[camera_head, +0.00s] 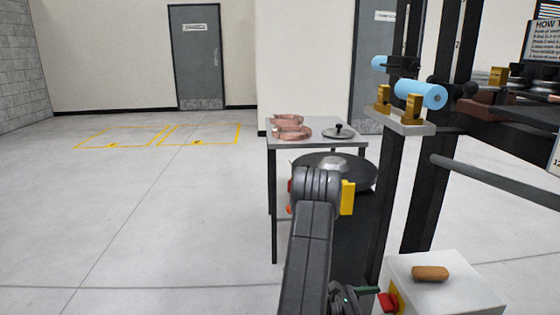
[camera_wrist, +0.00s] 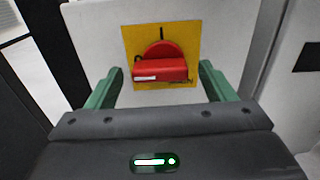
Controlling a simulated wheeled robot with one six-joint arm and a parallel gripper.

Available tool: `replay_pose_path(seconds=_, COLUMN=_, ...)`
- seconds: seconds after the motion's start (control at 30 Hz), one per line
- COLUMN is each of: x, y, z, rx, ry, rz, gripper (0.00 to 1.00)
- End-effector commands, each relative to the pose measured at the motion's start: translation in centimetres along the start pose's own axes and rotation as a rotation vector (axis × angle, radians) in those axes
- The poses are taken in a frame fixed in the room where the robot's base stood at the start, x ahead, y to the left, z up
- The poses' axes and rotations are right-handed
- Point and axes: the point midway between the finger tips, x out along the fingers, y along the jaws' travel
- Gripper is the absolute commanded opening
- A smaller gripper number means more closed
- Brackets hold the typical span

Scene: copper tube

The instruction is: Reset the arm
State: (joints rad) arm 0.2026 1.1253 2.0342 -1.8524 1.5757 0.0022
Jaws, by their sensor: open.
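My arm (camera_head: 312,225) reaches forward and bends down in the head view, with its wrist low beside a white box (camera_head: 440,285). My gripper (camera_wrist: 160,85) is open in the wrist view, its two green fingers spread apart. A red rotary switch (camera_wrist: 160,65) on a yellow plate (camera_wrist: 190,40) sits on the white face in front, between the fingers in the picture. I cannot tell whether the fingers touch it. The switch also shows in the head view (camera_head: 387,302), next to a green finger.
A brown rounded piece (camera_head: 430,273) lies on the white box. A grey table (camera_head: 305,143) holds copper coils (camera_head: 291,129) and a lid (camera_head: 339,132). Black posts (camera_head: 400,175) with a light-blue roller (camera_head: 420,94) stand at right. The floor at left is free.

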Motion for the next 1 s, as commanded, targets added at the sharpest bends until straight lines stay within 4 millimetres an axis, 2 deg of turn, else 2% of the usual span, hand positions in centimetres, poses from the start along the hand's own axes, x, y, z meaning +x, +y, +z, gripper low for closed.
replay_pose_path(seconds=0.23, x=-0.3, y=0.0, z=0.0, rx=0.000, ry=0.000, rz=0.000, gripper=0.76)
replay_pose_path(seconds=0.37, x=-1.2, y=0.1, z=0.0, rx=-0.001, ry=0.000, rz=0.003, gripper=0.76)
replay_pose_path(seconds=1.0, x=-9.3, y=0.1, z=0.0, rx=-0.002, ry=0.001, rz=0.004, gripper=0.76)
